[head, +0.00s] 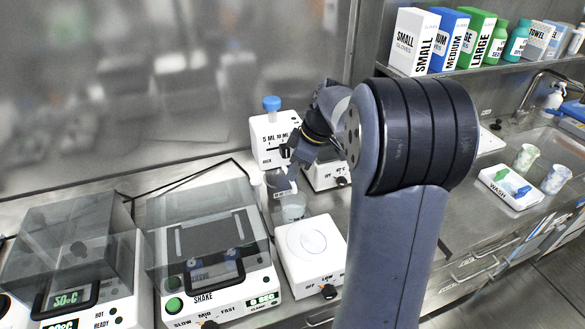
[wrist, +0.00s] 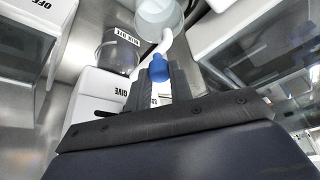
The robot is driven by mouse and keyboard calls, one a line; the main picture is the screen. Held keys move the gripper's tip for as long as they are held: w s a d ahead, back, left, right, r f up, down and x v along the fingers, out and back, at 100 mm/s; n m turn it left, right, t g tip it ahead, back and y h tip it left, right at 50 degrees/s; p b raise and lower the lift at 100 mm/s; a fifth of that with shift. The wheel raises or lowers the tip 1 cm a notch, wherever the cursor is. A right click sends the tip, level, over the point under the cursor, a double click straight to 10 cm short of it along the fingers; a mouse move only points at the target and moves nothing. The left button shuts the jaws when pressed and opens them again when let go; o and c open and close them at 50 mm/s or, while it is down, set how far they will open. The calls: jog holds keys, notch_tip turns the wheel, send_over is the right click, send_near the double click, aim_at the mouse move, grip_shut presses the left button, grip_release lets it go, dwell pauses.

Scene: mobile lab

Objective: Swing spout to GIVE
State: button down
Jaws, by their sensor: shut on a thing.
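The dispenser (head: 265,135) is a white box with a "5 ML 10 ML" scale and a blue cap (head: 271,103), standing at the back of the bench. In the wrist view, its white body (wrist: 100,90) carries the word GIVE (wrist: 122,88). A curved white spout (wrist: 165,42) with a blue collar (wrist: 158,68) lies at my fingertips. My gripper (wrist: 157,88) is shut on the spout, beside the GIVE word. In the head view, my gripper (head: 296,158) is at the dispenser's front right, and my arm hides part of that area.
A clear labelled jug (wrist: 117,52) stands next to the dispenser. A clear beaker (head: 293,208) stands below my gripper, behind a white plate device (head: 310,252). A lidded shaker (head: 208,250) is left. A wash tray (head: 508,188) with cups is right.

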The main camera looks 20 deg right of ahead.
dwell(0.4)
jog(key=c, duration=1.3)
grip_release()
jog(key=shift+o, duration=0.2)
jog(key=v, duration=1.1)
jog(key=shift+w+f, duration=0.1)
jog(key=x, duration=1)
jog(key=shift+a+f, duration=0.1)
jog(key=shift+f, duration=0.25)
jog(key=shift+a, duration=0.1)
